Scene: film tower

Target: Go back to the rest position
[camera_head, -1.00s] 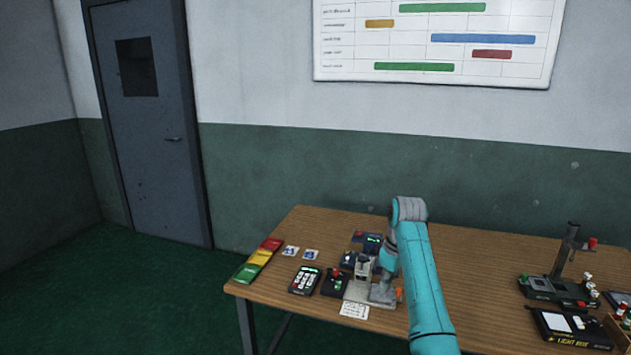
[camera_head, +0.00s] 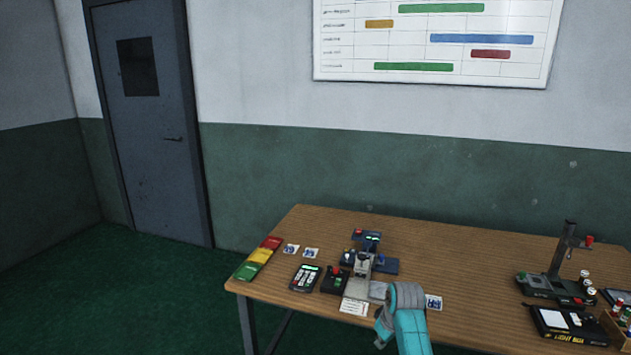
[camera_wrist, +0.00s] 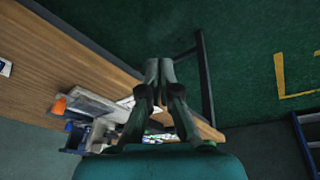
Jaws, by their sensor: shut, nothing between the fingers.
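My arm (camera_head: 408,315) shows at the bottom of the head view, folded low over the table's front edge. My gripper is hidden there behind or below the arm links. In the wrist view my gripper (camera_wrist: 158,68) has its two fingers together with nothing between them. It points past the table edge toward the green floor. The wooden table (camera_head: 470,260) carries the equipment; its edge also runs across the wrist view (camera_wrist: 60,50).
A grey device (camera_head: 362,265) stands beside my arm, with a keypad (camera_head: 305,278) and coloured strips (camera_head: 259,257) to the left. A stand (camera_head: 560,262) and a light box (camera_head: 570,326) are at the right. The table's middle right is clear.

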